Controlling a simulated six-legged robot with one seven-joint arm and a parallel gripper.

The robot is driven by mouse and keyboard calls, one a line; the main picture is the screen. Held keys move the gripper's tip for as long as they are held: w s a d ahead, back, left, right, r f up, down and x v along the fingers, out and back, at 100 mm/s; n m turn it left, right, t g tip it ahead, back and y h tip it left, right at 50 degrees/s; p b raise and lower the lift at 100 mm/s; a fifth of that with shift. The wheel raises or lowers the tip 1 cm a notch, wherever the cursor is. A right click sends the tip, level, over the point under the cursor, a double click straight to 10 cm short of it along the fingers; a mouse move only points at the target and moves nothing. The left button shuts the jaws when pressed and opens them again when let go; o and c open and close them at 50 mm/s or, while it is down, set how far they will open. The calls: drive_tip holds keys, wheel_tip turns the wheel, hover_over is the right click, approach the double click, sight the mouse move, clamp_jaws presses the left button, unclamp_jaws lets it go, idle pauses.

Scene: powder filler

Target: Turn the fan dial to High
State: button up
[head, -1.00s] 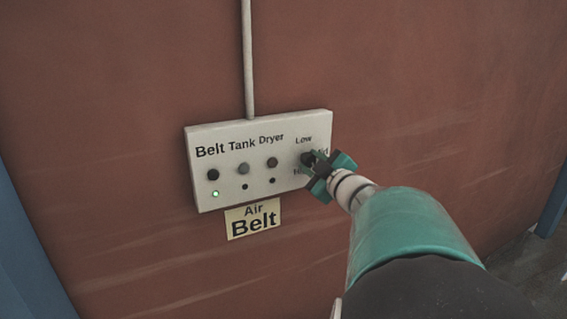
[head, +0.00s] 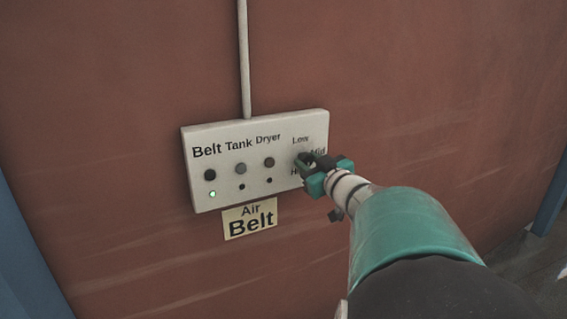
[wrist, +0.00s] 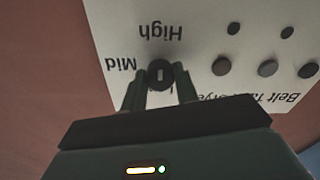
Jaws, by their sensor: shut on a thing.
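The fan dial (wrist: 161,70) is a dark round knob with a short light mark, near the right end of the white control panel (head: 222,197). The wrist view shows it upside down, with High (wrist: 160,32) and Mid (wrist: 121,64) printed near it. The mark looks about upright in that view; which label it points to I cannot tell. My gripper (wrist: 160,82) is shut on the dial, one finger on each side. In the head view, my gripper (head: 306,163) partly covers the dial and the Mid and High labels; Low (head: 300,140) is visible.
Belt (head: 210,175), Tank (head: 240,169) and Dryer (head: 269,162) buttons sit left of the dial. The red wall around is clear.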

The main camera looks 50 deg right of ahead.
drive_tip(key=shift+w+r, duration=0.1)
drive_tip(key=shift+r, duration=0.05)
drive_tip(key=o, duration=1)
drive_tip(key=shift+c, duration=0.2)
drive_tip(key=shift+s+a, duration=0.1)
drive_tip(key=shift+s, duration=0.4)
drive_tip(key=v, duration=1.3)
